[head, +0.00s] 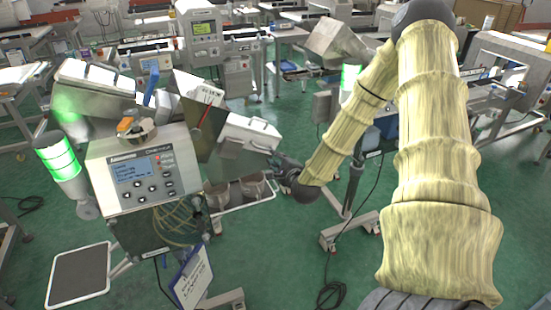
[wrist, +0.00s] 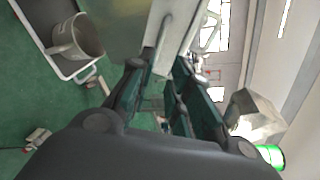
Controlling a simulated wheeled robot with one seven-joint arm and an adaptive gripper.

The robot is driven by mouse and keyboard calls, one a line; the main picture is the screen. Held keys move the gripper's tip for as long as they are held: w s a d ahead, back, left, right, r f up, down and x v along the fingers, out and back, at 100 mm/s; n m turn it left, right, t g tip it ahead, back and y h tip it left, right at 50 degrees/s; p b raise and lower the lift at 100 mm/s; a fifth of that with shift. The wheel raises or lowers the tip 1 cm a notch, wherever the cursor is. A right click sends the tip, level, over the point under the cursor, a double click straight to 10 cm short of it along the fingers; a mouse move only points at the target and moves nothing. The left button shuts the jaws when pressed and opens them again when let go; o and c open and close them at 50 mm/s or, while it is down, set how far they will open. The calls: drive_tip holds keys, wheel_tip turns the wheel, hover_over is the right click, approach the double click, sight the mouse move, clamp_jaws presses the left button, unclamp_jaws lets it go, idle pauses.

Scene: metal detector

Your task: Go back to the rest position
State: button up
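My arm, in a yellowish ribbed sleeve, comes down from the upper right of the head view. My dark gripper (head: 284,168) is at its end near the middle, beside a grey metal box (head: 240,140) with a handle. In the wrist view, the two fingers of my gripper (wrist: 166,68) with dark green pads stand apart. I see nothing held between them. A metal panel with a bar handle (wrist: 165,35) shows beyond the fingertips; whether they touch it I cannot tell.
The control unit (head: 145,172) with a screen stands left of my gripper. A white-rimmed tray (head: 232,208) with metal cups (head: 252,187) is below it; one cup (wrist: 75,38) also shows in the wrist view. A wheeled stand (head: 350,225) is to the right. Green floor lies open in front.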

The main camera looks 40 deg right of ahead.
idle(0.5)
drive_tip(key=s+a+f+n+g+y, duration=0.2)
drive_tip(key=s+a+f+n+g, duration=0.2)
drive_tip(key=s+a+f+n, duration=0.4)
drive_tip(key=s+a+f+n+g+y, duration=0.35)
drive_tip(key=a+f+n, duration=0.35)
drive_tip(key=a+f, duration=0.4)
drive_tip(key=s+a+f+n+g, duration=0.2)
drive_tip(key=s+a+n, duration=0.2)
drive_tip(key=s, duration=0.4)
drive_tip(key=s+a+f+n+g, duration=0.2)
drive_tip(key=s+a+f+n, duration=0.1)
drive_tip(key=s, duration=0.6)
drive_tip(key=s+a+f+n+g, duration=0.3)
drive_tip(key=s+a+n, duration=0.2)
drive_tip(key=s, duration=0.3)
drive_tip(key=shift+s+a+f, duration=0.25)
drive_tip(key=shift+s+a, duration=0.1)
drive_tip(key=shift+a, duration=0.5)
drive_tip(key=shift+h, duration=0.25)
